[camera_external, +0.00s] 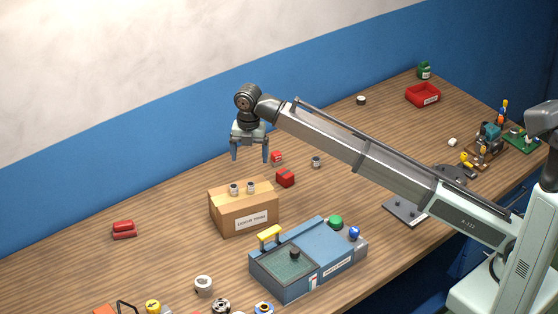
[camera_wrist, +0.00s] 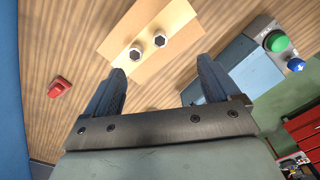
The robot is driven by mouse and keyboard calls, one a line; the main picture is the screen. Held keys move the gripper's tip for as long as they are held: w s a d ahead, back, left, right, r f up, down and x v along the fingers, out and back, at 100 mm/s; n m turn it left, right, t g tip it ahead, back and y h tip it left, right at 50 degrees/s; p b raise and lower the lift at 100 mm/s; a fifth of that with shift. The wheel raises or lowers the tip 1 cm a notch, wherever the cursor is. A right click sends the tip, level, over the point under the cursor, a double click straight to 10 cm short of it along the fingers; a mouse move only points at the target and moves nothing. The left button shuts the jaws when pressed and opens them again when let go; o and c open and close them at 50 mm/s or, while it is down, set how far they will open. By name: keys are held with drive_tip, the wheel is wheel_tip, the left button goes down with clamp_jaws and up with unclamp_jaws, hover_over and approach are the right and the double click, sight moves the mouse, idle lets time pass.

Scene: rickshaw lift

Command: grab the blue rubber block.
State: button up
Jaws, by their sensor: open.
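I cannot make out a separate blue rubber block in either view. My gripper (camera_external: 250,158) hangs fingers-down above the table, behind and above the cardboard box (camera_external: 226,211), with its two bluish fingers apart and nothing between them. In the wrist view my gripper (camera_wrist: 160,72) also shows spread fingers, with the cardboard box (camera_wrist: 170,15) and bare wood beyond them. The blue parts in sight are a blue machine (camera_external: 316,246) with a green button (camera_external: 336,221) and a small blue knob (camera_external: 355,232) on it.
Two small metal pieces (camera_external: 234,189) stand on the box. Red blocks (camera_external: 285,178) lie behind it. A red item (camera_external: 124,230) is at the left, and a red tray (camera_external: 423,95) at the far right. Small parts crowd the front edge. The back-left table is clear.

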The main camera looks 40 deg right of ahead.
drive_tip(key=w+d+f+m, duration=0.25)
drive_tip(key=w+d, duration=0.45)
drive_tip(key=d, duration=1)
drive_tip(key=w+d+f+m, duration=0.2)
drive_tip(key=w+d+f, duration=0.3)
drive_tip(key=d, duration=1.1)
drive_tip(key=w+d+f+m, duration=0.25)
drive_tip(key=w+d, duration=0.55)
drive_tip(key=d, duration=0.9)
drive_tip(key=w+a+f+m, duration=0.1)
drive_tip(key=f, duration=0.3)
drive_tip(key=w+a+f+m+y, duration=0.1)
drive_tip(key=f, duration=0.4)
drive_tip(key=w+a+f+m, duration=0.1)
drive_tip(key=a+f, duration=0.1)
drive_tip(key=f, duration=0.2)
drive_tip(key=shift+w+a+f+y, duration=0.1)
drive_tip(key=shift+f+y, duration=0.05)
drive_tip(key=shift+y, duration=0.25)
drive_tip(key=shift+c, duration=0.2)
drive_tip(key=c, duration=1.1)
